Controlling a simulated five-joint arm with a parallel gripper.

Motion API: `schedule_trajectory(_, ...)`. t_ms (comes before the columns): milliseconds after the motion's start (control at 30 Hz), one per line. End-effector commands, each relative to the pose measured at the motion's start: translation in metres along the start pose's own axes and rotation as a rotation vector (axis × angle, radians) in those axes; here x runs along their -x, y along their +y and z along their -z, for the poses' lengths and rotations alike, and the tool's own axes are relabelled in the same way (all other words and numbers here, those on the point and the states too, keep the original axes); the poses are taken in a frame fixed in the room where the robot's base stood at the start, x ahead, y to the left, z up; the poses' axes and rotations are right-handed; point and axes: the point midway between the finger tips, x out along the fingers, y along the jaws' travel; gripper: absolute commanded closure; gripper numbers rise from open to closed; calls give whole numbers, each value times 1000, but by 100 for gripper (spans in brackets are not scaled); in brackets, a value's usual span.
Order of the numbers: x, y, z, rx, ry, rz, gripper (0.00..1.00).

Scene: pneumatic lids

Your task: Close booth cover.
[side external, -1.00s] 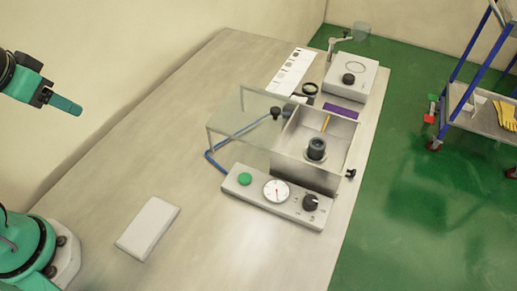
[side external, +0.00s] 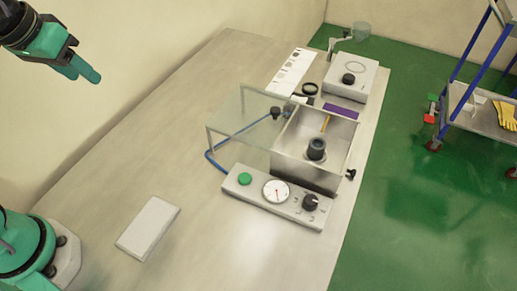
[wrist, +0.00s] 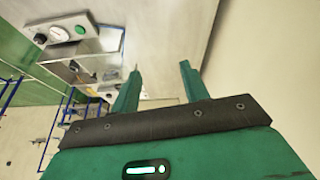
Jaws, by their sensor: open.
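The booth (side external: 345,147) is an open-topped metal box on the bench, with a dark cylinder (side external: 316,148) and a yellow stick inside. Its clear booth cover (side external: 240,118) sits to the left of the box opening on a thin metal frame, so the opening is uncovered. A dark knob (side external: 276,113) is at the cover's edge nearest the box. My gripper (side external: 82,74) is open and empty, high at the upper left, well apart from the cover. In the wrist view its two green fingers (wrist: 160,70) are spread, and the booth shows small and tilted at the upper left.
A control panel (side external: 265,197) with green button, gauge and dial stands in front of the booth. A blue hose (side external: 215,163) runs beside the frame. A pale flat block (side external: 148,226) lies at the front left. The bench's left side is mostly clear.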

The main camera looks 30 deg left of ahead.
Motion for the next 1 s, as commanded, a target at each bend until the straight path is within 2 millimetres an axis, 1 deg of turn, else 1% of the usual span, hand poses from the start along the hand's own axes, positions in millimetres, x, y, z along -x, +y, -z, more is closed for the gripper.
schedule_trajectory(33, -1, 6, 11, 16, -17, -3, 55)
schedule_trajectory(200, -2, 28, 43, 86, -61, -8, 55)
schedule_trajectory(467, -14, 67, 87, 190, -129, -2, 55)
schedule_trajectory(700, -35, 107, 121, 285, -189, 17, 55)
schedule_trajectory(867, -53, 137, 139, 347, -227, 36, 55)
schedule_trajectory(1000, -71, 164, 151, 400, -257, 56, 55)
